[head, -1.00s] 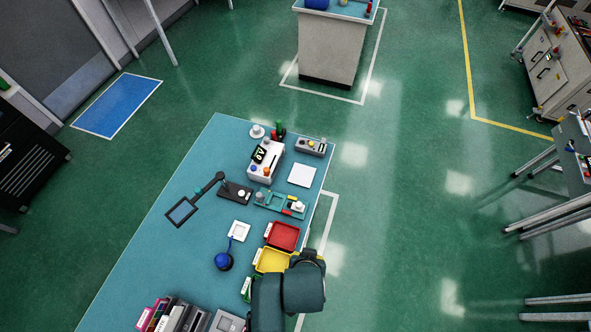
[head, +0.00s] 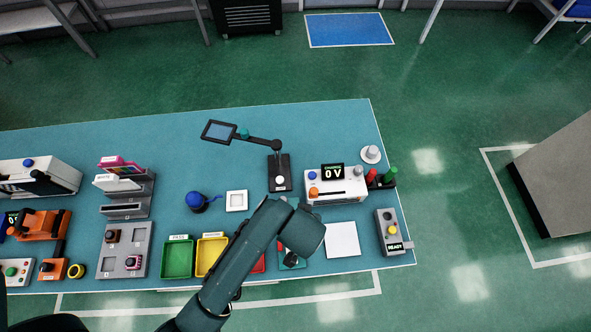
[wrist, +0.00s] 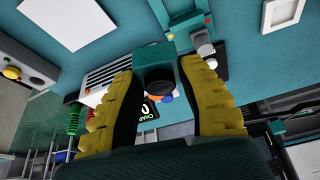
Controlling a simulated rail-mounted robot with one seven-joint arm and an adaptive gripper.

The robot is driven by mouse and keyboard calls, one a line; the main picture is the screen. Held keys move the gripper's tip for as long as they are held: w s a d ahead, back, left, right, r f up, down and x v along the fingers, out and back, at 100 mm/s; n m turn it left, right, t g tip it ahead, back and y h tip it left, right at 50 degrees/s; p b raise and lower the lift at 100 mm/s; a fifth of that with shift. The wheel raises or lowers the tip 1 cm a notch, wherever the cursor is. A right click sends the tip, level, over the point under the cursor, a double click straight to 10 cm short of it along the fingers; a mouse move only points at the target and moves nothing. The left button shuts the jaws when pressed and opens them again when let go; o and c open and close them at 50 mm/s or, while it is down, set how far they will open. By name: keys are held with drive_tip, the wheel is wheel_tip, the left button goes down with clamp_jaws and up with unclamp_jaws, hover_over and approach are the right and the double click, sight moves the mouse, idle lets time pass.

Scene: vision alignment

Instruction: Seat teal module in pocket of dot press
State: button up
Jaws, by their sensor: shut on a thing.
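In the wrist view my gripper (wrist: 158,72) has its two yellow fingers shut on a teal block with a round black face, the teal module (wrist: 152,54). The module is held between the fingertips, above the bench. In the head view my arm covers the gripper and the module. No label marks the dot press. An orange machine with a dark arm (head: 40,225) stands at the far left of the bench. A teal fixture (head: 291,262) is partly hidden behind my arm, and I cannot tell which of these is the press.
A grey plate (head: 112,268) holds an orange and a pink module. Green (head: 179,257) and yellow (head: 211,255) trays stand left of my arm; a red one is mostly covered. A white meter (head: 337,188), a screen on an arm (head: 218,131) and a READY box (head: 391,232) are nearby.

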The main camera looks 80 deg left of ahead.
drive_tip(key=s+a+f+n+b, duration=0.1)
drive_tip(key=f, duration=0.3)
drive_tip(key=s+a+f+n+b, duration=0.1)
drive_tip(key=f, duration=0.3)
drive_tip(key=s+f+b, duration=0.1)
drive_tip(key=f, duration=0.3)
drive_tip(key=shift+s+a+f+n+g, duration=0.35)
drive_tip(key=shift+a+n+g, duration=0.05)
drive_tip(key=shift+f, duration=0.1)
drive_tip(key=o, duration=1)
drive_tip(key=shift+o, duration=0.2)
drive_tip(key=p+v, duration=0.2)
drive_tip(key=v, duration=1)
drive_tip(key=shift+d, duration=0.2)
drive_tip(key=shift+w, duration=0.1)
